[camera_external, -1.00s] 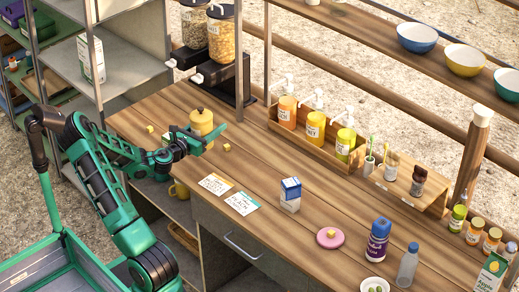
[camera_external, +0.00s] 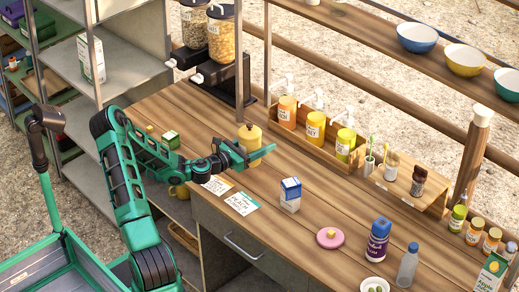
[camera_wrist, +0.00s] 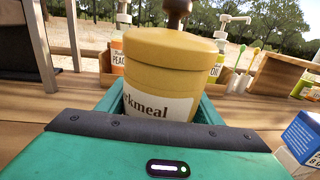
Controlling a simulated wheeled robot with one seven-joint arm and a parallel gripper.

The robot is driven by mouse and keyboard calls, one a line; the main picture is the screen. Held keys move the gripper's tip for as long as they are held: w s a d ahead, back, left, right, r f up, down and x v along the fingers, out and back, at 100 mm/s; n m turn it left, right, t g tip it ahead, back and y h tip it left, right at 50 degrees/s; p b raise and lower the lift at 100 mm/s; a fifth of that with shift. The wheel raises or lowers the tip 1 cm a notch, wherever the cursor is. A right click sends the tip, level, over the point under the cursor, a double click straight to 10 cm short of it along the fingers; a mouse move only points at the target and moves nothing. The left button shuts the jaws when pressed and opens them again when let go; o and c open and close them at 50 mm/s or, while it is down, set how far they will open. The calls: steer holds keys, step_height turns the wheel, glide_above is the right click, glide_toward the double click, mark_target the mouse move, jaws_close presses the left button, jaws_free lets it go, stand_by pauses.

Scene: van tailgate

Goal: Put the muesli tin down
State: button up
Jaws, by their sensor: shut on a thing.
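My gripper (camera_wrist: 160,118) is shut on the tin. The tin is over the wooden counter (camera_external: 330,205), in front of the pump bottles. Its base is hidden by the fingers, so I cannot tell whether it touches the wood.
A wooden rack with pump bottles (camera_external: 315,127) stands behind the tin. Two cards (camera_external: 242,203) and a blue-and-white carton (camera_external: 290,195) lie or stand nearer the front. A small green box (camera_external: 170,139) is at the left. Bare wood lies between carton and rack.

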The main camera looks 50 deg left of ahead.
steer(key=shift+w+d+f, duration=0.15)
steer(key=shift+f, duration=0.65)
steer(key=shift+w+d+f, duration=0.1)
steer(key=shift+d+f, duration=0.05)
steer(key=shift+f, duration=0.6)
steer(key=shift+w+d+f, duration=0.15)
steer(key=shift+f, duration=0.65)
steer(key=o, duration=1.2)
steer(key=shift+f, duration=0.1)
steer(key=shift+o, duration=0.2)
steer(key=s, duration=0.4)
steer(key=s+a, duration=0.1)
steer(key=s, duration=0.7)
steer(key=shift+a, duration=0.2)
